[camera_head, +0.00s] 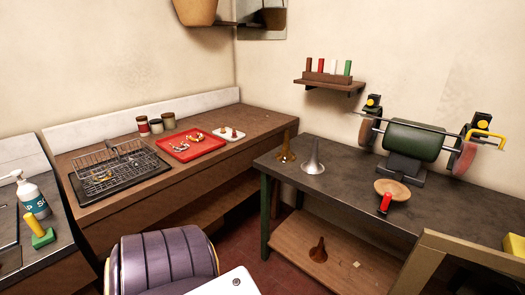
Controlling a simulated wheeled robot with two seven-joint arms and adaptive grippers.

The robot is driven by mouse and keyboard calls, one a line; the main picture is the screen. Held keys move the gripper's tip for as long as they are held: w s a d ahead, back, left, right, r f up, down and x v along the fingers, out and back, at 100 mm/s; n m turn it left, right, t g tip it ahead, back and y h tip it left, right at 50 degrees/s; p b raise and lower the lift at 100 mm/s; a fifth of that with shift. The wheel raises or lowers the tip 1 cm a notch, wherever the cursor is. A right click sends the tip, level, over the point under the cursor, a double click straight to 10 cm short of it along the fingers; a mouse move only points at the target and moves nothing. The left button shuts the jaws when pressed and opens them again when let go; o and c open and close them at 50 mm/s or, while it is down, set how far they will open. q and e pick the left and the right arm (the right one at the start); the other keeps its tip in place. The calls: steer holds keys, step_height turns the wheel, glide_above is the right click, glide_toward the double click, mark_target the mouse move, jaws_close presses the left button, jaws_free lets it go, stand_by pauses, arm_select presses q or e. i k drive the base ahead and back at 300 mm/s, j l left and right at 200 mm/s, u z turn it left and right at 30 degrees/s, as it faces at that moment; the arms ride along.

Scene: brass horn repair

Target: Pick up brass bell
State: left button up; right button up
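A gold-coloured brass bell (286,156) stands flared end down on the dark metal-topped bench (345,188), near its left back corner. A silver-coloured bell (313,166) of like shape stands to its right, close but apart. A darker copper-brown bell (318,254) stands on the bench's wooden lower shelf (340,268). Neither of my grippers shows in the head view, and nothing is seen touching the bells.
A bench grinder (412,144) and a round wooden dish (396,190) with a red-handled item stand right of the bells. The wooden counter (225,148) holds a red tray (208,147) and a wire rack (110,165). A purple ribbed object (165,262) fills the near foreground.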

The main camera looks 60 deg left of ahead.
mark_target(285, 155)
steer(key=u, duration=1.7)
